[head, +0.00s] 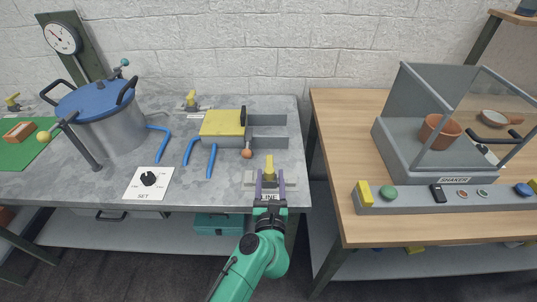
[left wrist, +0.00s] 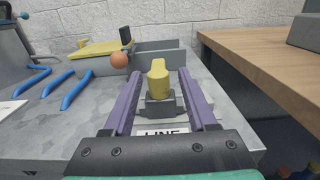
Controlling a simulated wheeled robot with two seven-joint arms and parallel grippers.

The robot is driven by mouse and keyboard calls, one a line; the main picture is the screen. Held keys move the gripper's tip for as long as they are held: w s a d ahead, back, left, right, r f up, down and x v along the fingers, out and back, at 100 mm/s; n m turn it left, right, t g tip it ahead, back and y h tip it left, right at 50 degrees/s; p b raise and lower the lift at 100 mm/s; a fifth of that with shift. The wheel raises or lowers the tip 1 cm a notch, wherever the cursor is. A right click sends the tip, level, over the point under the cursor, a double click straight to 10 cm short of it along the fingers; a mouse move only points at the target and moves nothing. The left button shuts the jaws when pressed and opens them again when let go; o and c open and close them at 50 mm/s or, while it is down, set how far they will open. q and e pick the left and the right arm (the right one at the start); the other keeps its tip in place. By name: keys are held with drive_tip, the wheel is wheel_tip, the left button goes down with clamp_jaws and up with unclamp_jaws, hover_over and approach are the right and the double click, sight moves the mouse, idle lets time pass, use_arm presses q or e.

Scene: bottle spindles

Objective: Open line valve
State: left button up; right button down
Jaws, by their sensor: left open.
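The line valve has a yellow handle (head: 269,166) on a grey body, near the front right corner of the grey table. A LINE label (left wrist: 163,133) lies in front of it, partly covered by my gripper in the head view. My left gripper (head: 269,176) is open, with its purple fingers on either side of the valve. In the left wrist view the yellow handle (left wrist: 158,78) stands between the fingers, with gaps visible on both sides. The handle points away from me. My right gripper is not in view.
A SET dial (head: 148,179) and a blue-lidded pot (head: 105,115) stand left. A wooden table (head: 345,130) is right, across a gap.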

sight(269, 167)
use_arm(q)
drive_tip(key=w, duration=0.6)
drive_tip(key=shift+w+a+f, duration=0.1)
drive_tip(key=shift+w+a, duration=0.1)
drive_tip(key=shift+w, duration=0.05)
drive_tip(key=shift+w+d, duration=0.1)
drive_tip(key=shift+w, duration=0.3)
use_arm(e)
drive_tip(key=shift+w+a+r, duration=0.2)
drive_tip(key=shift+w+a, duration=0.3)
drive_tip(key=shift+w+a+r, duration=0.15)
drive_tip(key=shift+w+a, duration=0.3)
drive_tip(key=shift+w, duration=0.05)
use_arm(q)
clamp_jaws()
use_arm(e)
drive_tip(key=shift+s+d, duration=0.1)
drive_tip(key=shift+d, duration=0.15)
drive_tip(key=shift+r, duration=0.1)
